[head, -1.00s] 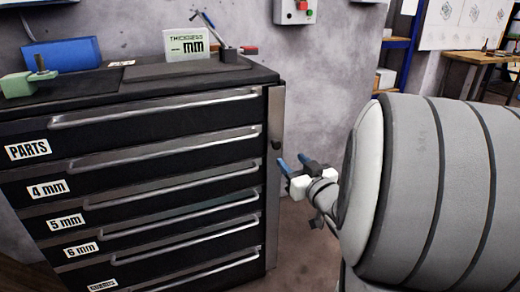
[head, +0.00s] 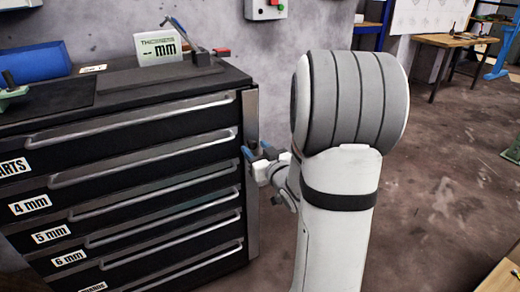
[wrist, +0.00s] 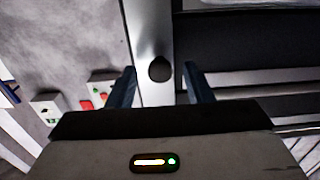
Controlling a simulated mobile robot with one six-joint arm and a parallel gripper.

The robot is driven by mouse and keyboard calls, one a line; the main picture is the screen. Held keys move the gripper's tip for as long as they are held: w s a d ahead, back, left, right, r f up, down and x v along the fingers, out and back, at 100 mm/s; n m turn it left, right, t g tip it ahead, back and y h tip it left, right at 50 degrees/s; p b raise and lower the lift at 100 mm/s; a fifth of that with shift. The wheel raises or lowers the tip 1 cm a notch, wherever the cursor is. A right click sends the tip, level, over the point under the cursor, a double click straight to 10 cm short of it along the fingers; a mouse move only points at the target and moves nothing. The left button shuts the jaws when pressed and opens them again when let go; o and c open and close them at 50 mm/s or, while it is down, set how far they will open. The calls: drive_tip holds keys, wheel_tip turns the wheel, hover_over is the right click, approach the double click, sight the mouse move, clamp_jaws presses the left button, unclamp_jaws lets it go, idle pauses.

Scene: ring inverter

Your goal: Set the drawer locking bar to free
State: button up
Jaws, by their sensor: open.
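The drawer locking bar (head: 251,112) is a grey metal strip running upright along the right front edge of the black drawer cabinet (head: 150,124). In the wrist view the bar (wrist: 148,28) carries a round black knob (wrist: 160,68). My gripper (head: 256,149) is at the bar's upper part, and its blue fingers hide most of the knob's area in the head view. In the wrist view my gripper (wrist: 160,70) is open, with one finger on each side of the knob and a gap on both sides. Whether the fingertips reach past the knob cannot be told.
Closed drawers with long handles (head: 150,158) lie left of the bar. A thickness display (head: 160,47) and a blue box (head: 32,62) stand on top. A control box with a red button (head: 266,8) is on the wall. The floor (head: 450,170) to the right is open.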

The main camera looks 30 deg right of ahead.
drive_tip(key=shift+w, duration=0.15)
drive_tip(key=shift+c, duration=0.5)
drive_tip(key=c, duration=0.9)
drive_tip(key=shift+d+r, duration=0.15)
drive_tip(key=shift+d, duration=0.1)
drive_tip(key=shift+y, duration=0.3)
drive_tip(key=w+d+n+g+y+p, duration=0.2)
drive_tip(key=d+n+g+y+p, duration=0.5)
drive_tip(key=n+g+y+p, duration=0.9)
drive_tip(key=shift+y+p, duration=0.4)
drive_tip(key=shift+p, duration=0.55)
drive_tip(key=shift+n+g, duration=0.4)
